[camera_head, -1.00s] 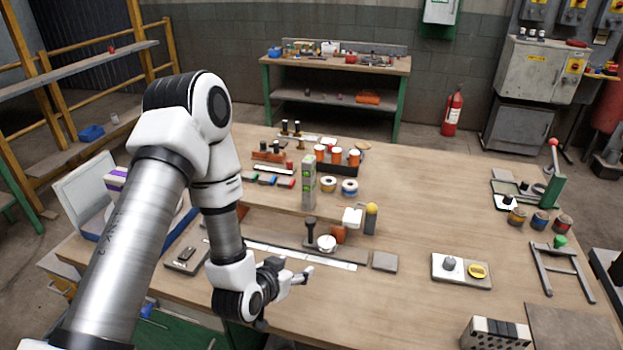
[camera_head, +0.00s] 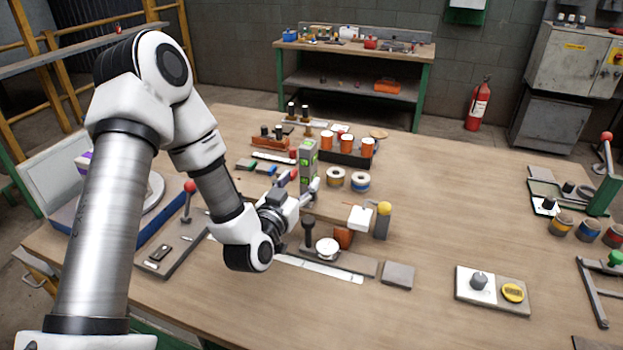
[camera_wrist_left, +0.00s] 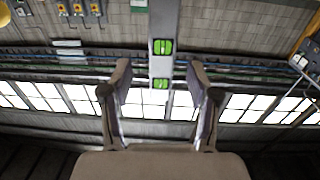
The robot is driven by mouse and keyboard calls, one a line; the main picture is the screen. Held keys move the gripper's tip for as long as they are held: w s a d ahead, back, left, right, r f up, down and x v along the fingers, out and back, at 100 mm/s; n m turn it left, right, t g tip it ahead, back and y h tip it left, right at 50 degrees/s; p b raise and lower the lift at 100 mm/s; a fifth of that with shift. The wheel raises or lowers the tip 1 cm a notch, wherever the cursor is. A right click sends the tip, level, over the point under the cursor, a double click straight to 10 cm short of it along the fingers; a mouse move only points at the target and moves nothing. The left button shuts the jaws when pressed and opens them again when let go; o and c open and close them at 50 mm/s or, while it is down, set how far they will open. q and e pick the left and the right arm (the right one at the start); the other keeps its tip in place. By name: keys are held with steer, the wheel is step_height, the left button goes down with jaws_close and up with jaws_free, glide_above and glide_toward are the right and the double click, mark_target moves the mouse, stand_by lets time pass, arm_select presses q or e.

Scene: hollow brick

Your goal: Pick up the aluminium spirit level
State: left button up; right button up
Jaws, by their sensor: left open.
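The aluminium spirit level (camera_head: 309,158) stands upright on the workbench, a grey bar with green vials. My left gripper (camera_head: 302,190) is open at its lower front, and the fingers partly cover its base. In the left wrist view the spirit level (camera_wrist_left: 163,22) runs down from the top edge and its end shows between the two open fingers (camera_wrist_left: 160,72). Gaps show on both sides, and I cannot tell whether it is fully between the fingertips. My right gripper is not in view.
A dark knobbed post (camera_head: 308,229) and a yellow-topped post (camera_head: 383,220) stand nearer. The bench's right middle (camera_head: 460,200) is clear.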

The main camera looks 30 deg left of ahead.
mark_target(304, 171)
arm_select(q)
steer(key=w, duration=0.2)
steer(key=w+a+p, duration=0.1)
steer(key=w, duration=0.1)
steer(key=w+r, duration=0.1)
steer(key=shift+w+a+p, duration=0.2)
steer(key=shift+w+p, duration=0.15)
steer(key=shift+w, duration=0.05)
steer(key=shift+w+f, duration=0.15)
steer(key=shift+w, duration=0.05)
steer(key=shift+s, duration=0.1)
steer(key=shift+c, duration=1.4)
jaws_close()
